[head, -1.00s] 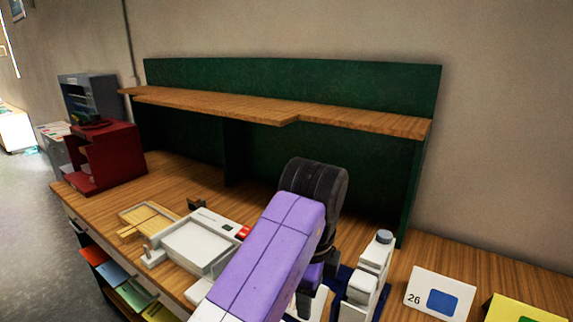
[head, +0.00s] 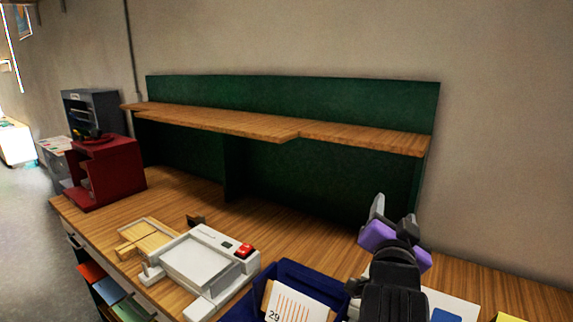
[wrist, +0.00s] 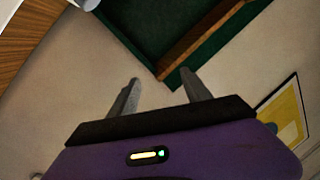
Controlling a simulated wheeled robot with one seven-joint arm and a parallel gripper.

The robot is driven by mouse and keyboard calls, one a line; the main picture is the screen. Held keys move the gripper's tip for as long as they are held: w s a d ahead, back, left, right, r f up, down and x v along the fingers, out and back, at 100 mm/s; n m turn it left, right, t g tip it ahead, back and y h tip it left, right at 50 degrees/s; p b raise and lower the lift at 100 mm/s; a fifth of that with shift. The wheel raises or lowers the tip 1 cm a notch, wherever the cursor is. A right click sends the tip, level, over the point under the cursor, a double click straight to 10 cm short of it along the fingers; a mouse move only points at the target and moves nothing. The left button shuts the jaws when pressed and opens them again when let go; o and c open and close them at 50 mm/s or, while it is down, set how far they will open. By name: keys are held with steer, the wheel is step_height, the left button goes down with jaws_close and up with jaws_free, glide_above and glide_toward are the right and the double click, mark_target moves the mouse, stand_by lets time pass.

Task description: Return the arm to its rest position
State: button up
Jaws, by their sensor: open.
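My gripper (head: 390,219) is at the lower right of the head view, raised above the wooden worktop (head: 165,189) and pointing upward. Its grey fingers stand apart with nothing between them. In the wrist view the open fingers (wrist: 160,92) point toward the wall and the green-backed shelf (wrist: 150,30). My black wrist hides part of the worktop's right side.
A dark blue bin (head: 290,275) holding a card marked 29 stands left of my wrist. A white machine with a red button (head: 200,262) and a red box (head: 108,170) stand further left. The shelf (head: 290,125) runs behind. A framed picture (wrist: 287,112) hangs on the wall.

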steer(key=s+f+n+y, duration=0.2)
steer(key=s+f, duration=0.5)
steer(key=s, duration=0.9)
steer(key=s+f+n+g+y, duration=0.1)
steer(key=s+f+n, duration=0.3)
steer(key=s, duration=1.2)
steer(key=s+a+f+n+g+y, duration=0.1)
steer(key=s+f+n+y, duration=0.2)
steer(key=s+f, duration=0.9)
steer(key=s, duration=0.5)
steer(key=shift+n+y, duration=0.3)
steer(key=shift+n, duration=0.1)
